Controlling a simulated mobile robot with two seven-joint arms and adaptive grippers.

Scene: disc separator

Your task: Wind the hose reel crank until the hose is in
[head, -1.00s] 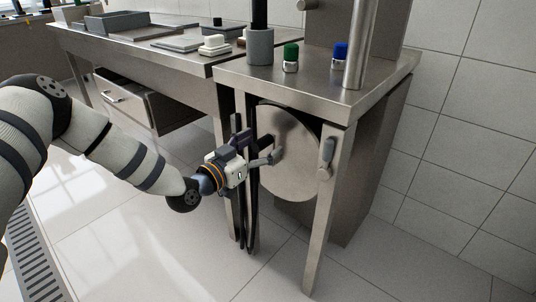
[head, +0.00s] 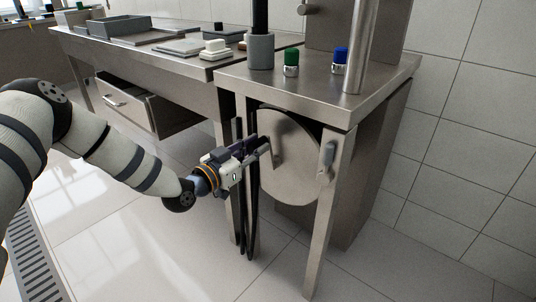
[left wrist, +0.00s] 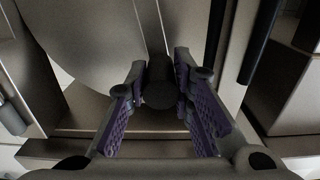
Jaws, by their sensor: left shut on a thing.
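The hose reel (head: 293,180) is a grey metal disc mounted under the steel counter, its face towards the left. Black hose (head: 250,215) hangs in narrow strands at its left, almost to the floor. My left gripper (head: 263,150) is at the upper left of the disc face. In the left wrist view, its purple-padded fingers (left wrist: 160,75) stand on both sides of the dark round crank handle (left wrist: 158,94), shut on it. In the head view, the fingers mostly hide the handle. My right gripper is out of view.
The steel counter (head: 310,86) carries a green-topped knob (head: 291,57), a blue-topped knob (head: 339,52) and a grey cylinder (head: 260,52). A counter leg (head: 327,225) stands right of the reel, with a small lever (head: 328,156). An open drawer (head: 150,105) juts out at the left.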

